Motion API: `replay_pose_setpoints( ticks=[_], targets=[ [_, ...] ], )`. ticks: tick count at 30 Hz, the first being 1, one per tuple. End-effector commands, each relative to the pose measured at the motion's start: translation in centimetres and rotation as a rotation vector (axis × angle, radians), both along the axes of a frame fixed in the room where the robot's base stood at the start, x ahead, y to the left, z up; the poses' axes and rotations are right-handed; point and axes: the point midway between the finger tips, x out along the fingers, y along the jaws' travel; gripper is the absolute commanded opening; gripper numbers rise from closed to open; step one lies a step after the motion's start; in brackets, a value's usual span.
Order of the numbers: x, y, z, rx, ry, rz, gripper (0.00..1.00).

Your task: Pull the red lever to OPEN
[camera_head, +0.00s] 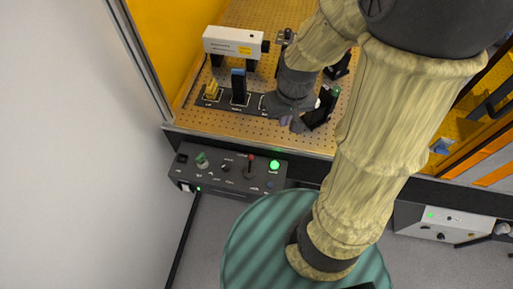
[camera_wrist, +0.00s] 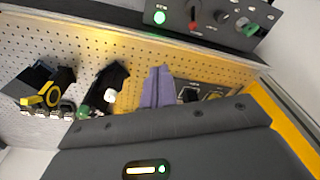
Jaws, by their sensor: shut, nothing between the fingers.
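The red lever (camera_head: 251,161) is a short dark stick with a red tip on the dark control box at the table's front edge. It seems to stand roughly upright, and I cannot read an OPEN mark. It also shows at the top of the wrist view (camera_wrist: 193,20). My gripper (camera_head: 291,122) is over the perforated board, behind and to the right of the lever and apart from it. Its purple fingers (camera_wrist: 157,87) are together and empty in the wrist view. My arm hides part of the board.
The control box (camera_head: 183,174) also bears a green lit button (camera_head: 274,165) and a green knob (camera_head: 202,160). On the perforated board (camera_head: 190,116) stand a white instrument (camera_head: 232,41), a blue-topped black block (camera_head: 239,87) and a yellow part (camera_head: 212,89). Orange panels flank the board.

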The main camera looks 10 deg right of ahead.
Motion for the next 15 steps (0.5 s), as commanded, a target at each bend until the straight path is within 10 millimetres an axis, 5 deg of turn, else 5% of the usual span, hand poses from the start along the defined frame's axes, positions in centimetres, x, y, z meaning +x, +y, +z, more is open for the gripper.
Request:
replay_pose_setpoints(
  ticks=[15],
  targets=[
    [5.6, 1.9, -8.1, 0.19, 0.296, 0.3, 0.0]
  ],
)
